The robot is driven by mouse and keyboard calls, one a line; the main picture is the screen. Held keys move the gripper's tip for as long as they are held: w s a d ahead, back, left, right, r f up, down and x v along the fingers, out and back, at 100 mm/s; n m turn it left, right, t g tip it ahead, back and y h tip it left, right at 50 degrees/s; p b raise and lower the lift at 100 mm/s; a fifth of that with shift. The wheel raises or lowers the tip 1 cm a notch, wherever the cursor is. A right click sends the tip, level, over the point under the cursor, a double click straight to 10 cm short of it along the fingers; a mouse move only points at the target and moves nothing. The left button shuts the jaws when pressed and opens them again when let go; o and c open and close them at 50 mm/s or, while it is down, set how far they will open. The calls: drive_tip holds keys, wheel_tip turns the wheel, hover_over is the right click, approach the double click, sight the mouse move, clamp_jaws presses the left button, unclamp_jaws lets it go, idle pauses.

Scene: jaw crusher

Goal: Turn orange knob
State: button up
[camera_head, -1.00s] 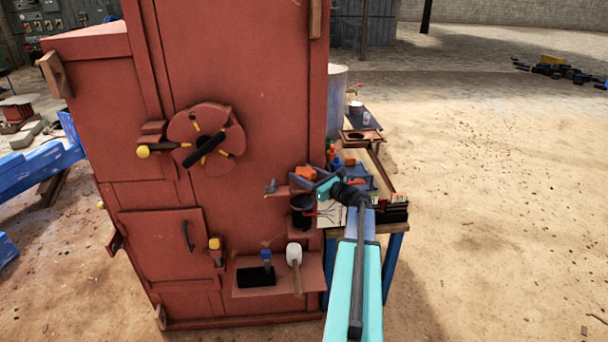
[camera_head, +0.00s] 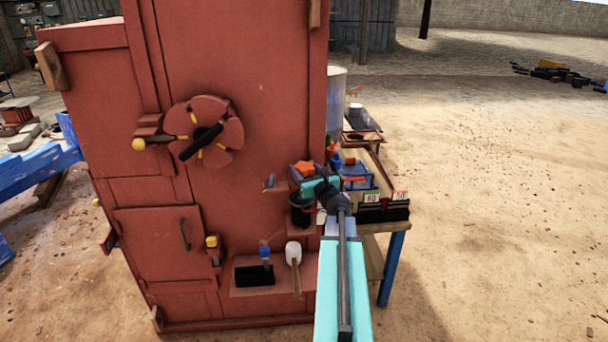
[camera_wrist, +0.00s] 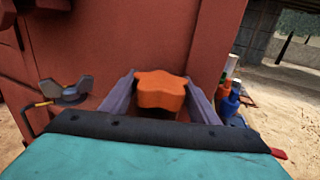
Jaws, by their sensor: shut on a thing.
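The orange knob (camera_head: 304,168) is star-shaped and sits at the right edge of the tall red crusher body (camera_head: 255,110). In the wrist view the orange knob (camera_wrist: 161,92) is centred, with one grey finger on each side of it. My gripper (camera_wrist: 160,98) is shut on the knob. In the head view my gripper (camera_head: 306,176) reaches the knob from the lower right, and my arm hides part of the area below it. The knob's underside and mount are hidden.
A grey wing-shaped handle (camera_wrist: 66,90) is to the left of my gripper. A round red handwheel (camera_head: 218,120) is on the crusher's face. A white-headed mallet (camera_head: 294,255) and a ledge are below. A workbench (camera_head: 385,228) with boxes stands at right; open sandy ground lies beyond.

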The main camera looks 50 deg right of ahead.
drive_tip(key=shift+f+m+g+h+b, duration=0.1)
drive_tip(key=shift+m+g+h+b, duration=0.75)
drive_tip(key=shift+h+b, duration=0.45)
drive_tip(key=shift+m+g+h+b, duration=0.65)
drive_tip(key=shift+m+h+b, duration=0.5)
drive_tip(key=shift+b, duration=0.25)
drive_tip(key=shift+m+g+h+b, duration=0.7)
drive_tip(key=shift+g+h+b, duration=0.2)
drive_tip(key=shift+h, duration=0.05)
drive_tip(key=shift+d+r+m+g+h, duration=0.1)
drive_tip(key=shift+r+m+g+h, duration=0.1)
drive_tip(key=shift+m+g+h, duration=0.15)
drive_tip(key=o, duration=1.1)
drive_tip(key=shift+c, duration=0.2)
drive_tip(key=shift+f, duration=0.1)
drive_tip(key=shift+s, duration=0.1)
